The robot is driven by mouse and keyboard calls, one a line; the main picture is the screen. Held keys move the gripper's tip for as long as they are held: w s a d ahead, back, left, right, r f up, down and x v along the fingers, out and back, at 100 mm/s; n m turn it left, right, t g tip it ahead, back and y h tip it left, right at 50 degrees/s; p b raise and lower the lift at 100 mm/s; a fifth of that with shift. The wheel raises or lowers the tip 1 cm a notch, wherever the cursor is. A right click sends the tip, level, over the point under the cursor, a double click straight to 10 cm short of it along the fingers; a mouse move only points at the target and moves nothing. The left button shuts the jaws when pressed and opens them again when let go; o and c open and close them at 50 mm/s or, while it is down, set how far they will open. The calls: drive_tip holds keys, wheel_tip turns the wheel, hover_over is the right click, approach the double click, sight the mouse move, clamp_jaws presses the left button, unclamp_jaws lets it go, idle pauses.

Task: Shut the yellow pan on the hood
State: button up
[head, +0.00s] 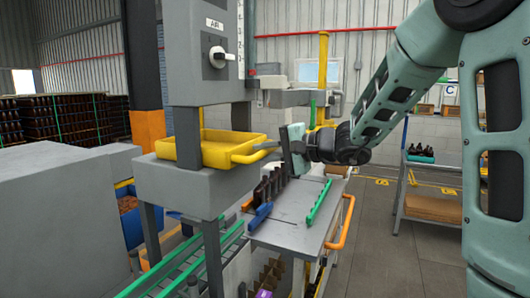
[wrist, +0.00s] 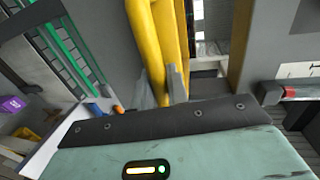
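The yellow pan (head: 208,152) is a shallow tray on the grey machine ledge in the head view, level, with a looped yellow handle (head: 250,154) at its right side. My gripper (head: 266,147) reaches in from the right, its fingers at the handle's outer end. In the wrist view the yellow handle (wrist: 162,35) runs down to my grey fingers (wrist: 165,88), which sit close on both sides of it. They look shut on the handle, though their tips are partly hidden. The grey machine column (head: 187,100) stands at the pan's front edge.
Below the gripper, a grey table (head: 293,212) holds brown bottles (head: 268,188) in a row, with green and blue guides. An orange handle (head: 343,222) sticks out at its right.

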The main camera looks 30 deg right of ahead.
sight(250, 150)
drive_tip(key=shift+w+a+f+b, duration=0.15)
drive_tip(key=shift+w+f+b, duration=0.05)
drive_tip(key=shift+b, duration=0.25)
clamp_jaws()
drive_tip(key=b+x, duration=0.2)
drive_tip(key=x, duration=0.1)
drive_tip(key=shift+w+r+b, duration=0.15)
drive_tip(key=shift+r+b, duration=0.2)
drive_tip(key=shift+b, duration=0.05)
drive_tip(key=shift+a+r, duration=0.1)
drive_tip(key=shift+r, duration=0.1)
drive_tip(key=o, duration=0.7)
unclamp_jaws()
drive_tip(key=shift+w, duration=0.15)
drive_tip(key=shift+o, duration=0.2)
drive_tip(key=b+v, duration=0.5)
drive_tip(key=v, duration=1.2)
drive_tip(key=shift+s, duration=0.3)
